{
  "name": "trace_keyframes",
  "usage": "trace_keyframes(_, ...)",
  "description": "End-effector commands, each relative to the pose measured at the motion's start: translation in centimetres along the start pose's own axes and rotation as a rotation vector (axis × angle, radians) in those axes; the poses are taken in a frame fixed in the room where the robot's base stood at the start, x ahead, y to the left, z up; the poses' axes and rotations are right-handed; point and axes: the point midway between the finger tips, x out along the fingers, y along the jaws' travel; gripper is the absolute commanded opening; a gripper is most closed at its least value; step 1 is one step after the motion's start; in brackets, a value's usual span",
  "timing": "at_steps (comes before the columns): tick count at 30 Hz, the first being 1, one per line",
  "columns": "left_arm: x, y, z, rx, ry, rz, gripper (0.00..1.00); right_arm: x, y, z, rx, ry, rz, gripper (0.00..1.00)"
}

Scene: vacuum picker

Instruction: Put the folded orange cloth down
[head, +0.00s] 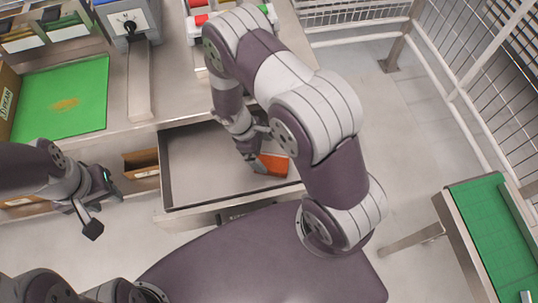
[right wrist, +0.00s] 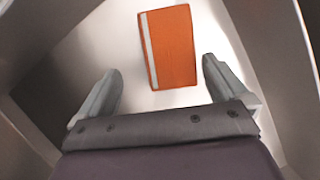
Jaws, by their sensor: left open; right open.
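The folded orange cloth (head: 273,165) lies on the floor of an open drawer (head: 190,170), near its right front part. In the right wrist view the cloth (right wrist: 172,48) is a flat orange rectangle with a pale stripe along its left side. My right gripper (right wrist: 160,85) is open above the cloth, its two fingers apart on either side and not touching it. In the head view my right gripper (head: 258,163) reaches down into the drawer and partly hides the cloth. My left gripper (head: 105,207) is open and empty, left of the drawer.
A workbench (head: 125,145) stands above the drawer, with a green mat (head: 62,98) and a grey device with a lever (head: 140,80). The drawer walls are close around my right gripper. A green-topped conveyor (head: 495,235) stands at right. Wire fencing (head: 470,75) is behind.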

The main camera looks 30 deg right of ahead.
Motion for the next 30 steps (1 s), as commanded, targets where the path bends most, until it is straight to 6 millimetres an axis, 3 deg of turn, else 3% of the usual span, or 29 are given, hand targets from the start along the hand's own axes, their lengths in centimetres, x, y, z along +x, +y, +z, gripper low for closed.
trace_keyframes(1, -0.2, 0.0, 0.0, 0.0, 0.0, 0.0, 0.4, -1.7, 0.1, 0.0, 0.0, 0.004, 0.004, 1.0)
trace_keyframes(6, -0.3, 0.0, 0.0, 0.0, 0.0, 0.0, 0.4, -5.9, 0.1, 0.0, -0.001, 0.003, 0.003, 1.0)
trace_keyframes(11, -0.4, 0.0, 0.0, 0.0, 0.0, 0.0, 0.4, -8.2, 0.1, 0.2, 0.008, 0.006, 0.001, 1.0)
trace_keyframes(14, -0.4, 0.0, 0.0, 0.0, 0.0, 0.0, 0.4, -11.4, -0.2, 1.9, 0.155, 0.09, -0.016, 1.0)
trace_keyframes(19, -0.4, 0.0, 0.0, 0.0, 0.0, 0.0, 0.4, -17.5, -2.5, 7.5, 0.629, 0.338, -0.08, 1.0)
trace_keyframes(24, -0.4, 0.0, 0.0, 0.0, 0.0, 0.0, 0.4, -19.2, -4.6, 10.6, 0.9, 0.469, -0.123, 1.0)
trace_keyframes(30, -0.4, 0.0, -0.1, 0.0, 0.0, 0.0, 0.4, -19.2, -4.8, 10.8, 0.923, 0.477, -0.129, 1.0)
